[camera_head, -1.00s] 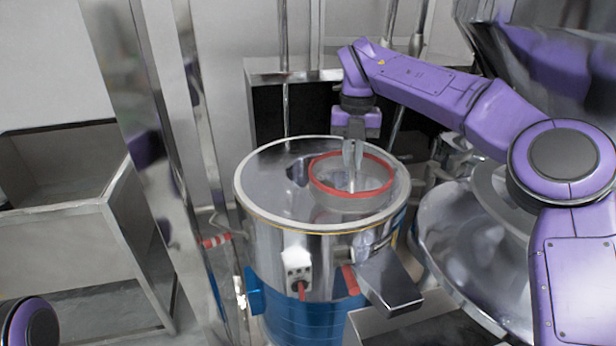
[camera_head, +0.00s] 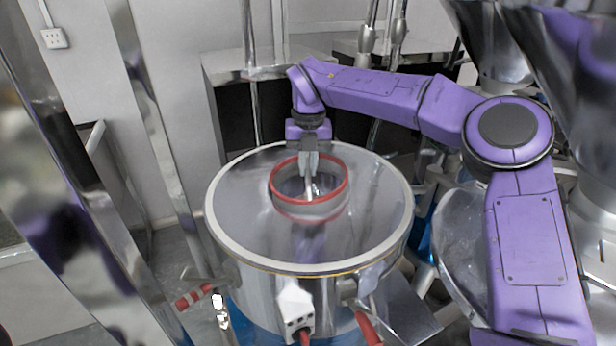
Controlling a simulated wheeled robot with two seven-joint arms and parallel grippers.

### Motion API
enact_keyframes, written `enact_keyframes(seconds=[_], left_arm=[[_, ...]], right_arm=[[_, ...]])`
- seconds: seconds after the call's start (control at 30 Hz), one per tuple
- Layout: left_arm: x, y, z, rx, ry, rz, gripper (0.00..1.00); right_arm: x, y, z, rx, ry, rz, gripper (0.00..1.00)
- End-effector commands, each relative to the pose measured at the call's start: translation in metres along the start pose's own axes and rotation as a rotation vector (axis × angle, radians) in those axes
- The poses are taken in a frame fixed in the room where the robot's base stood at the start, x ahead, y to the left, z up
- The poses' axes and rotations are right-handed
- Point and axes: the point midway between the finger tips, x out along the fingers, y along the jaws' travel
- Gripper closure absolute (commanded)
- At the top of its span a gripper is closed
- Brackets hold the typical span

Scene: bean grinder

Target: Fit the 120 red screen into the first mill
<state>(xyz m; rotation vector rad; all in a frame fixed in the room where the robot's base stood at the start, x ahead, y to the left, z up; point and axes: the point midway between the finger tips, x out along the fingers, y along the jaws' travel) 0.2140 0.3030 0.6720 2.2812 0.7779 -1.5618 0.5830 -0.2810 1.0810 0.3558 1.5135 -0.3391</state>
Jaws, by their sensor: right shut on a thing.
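The screen (camera_head: 308,202) is a ring with a red rim and a greyish wall below it. It is upright, with its rim level, over the back middle of the first mill (camera_head: 250,274). The mill is a round steel drum with a pale rim and a blue lower part. My right gripper (camera_head: 310,186) points down and is shut on the screen's far side, with finger metal showing inside the ring. Whether the screen's bottom touches the mill's shiny top or hangs just above it, I cannot tell. My left gripper is not in view.
A white switch box (camera_head: 295,311) sits on the mill's front. A red-banded handle (camera_head: 194,296) sticks out at left. Steel posts stand at left. A large steel bowl (camera_head: 465,235) is close at right, behind my right arm. The mill's top is clear around the screen.

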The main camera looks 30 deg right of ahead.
Motion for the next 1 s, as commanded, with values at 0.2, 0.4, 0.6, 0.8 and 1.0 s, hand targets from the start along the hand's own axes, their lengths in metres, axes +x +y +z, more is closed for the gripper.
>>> enact_keyframes(seconds=[0.2,0.4,0.6,0.8,1.0], left_arm=[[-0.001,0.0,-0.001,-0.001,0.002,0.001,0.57],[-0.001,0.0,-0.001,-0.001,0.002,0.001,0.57],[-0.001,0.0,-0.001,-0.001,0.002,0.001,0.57],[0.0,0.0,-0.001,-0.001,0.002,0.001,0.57],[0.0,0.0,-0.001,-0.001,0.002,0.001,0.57]], right_arm=[[0.032,-0.006,0.001,0.012,0.02,-0.019,1.0],[0.031,-0.004,0.002,0.008,0.017,-0.02,0.61],[0.03,-0.002,0.001,0.005,0.018,-0.017,0.61],[0.018,-0.001,0.001,0.005,0.015,-0.017,0.61],[-0.032,0.0,0.002,0.007,0.013,-0.015,0.61]])
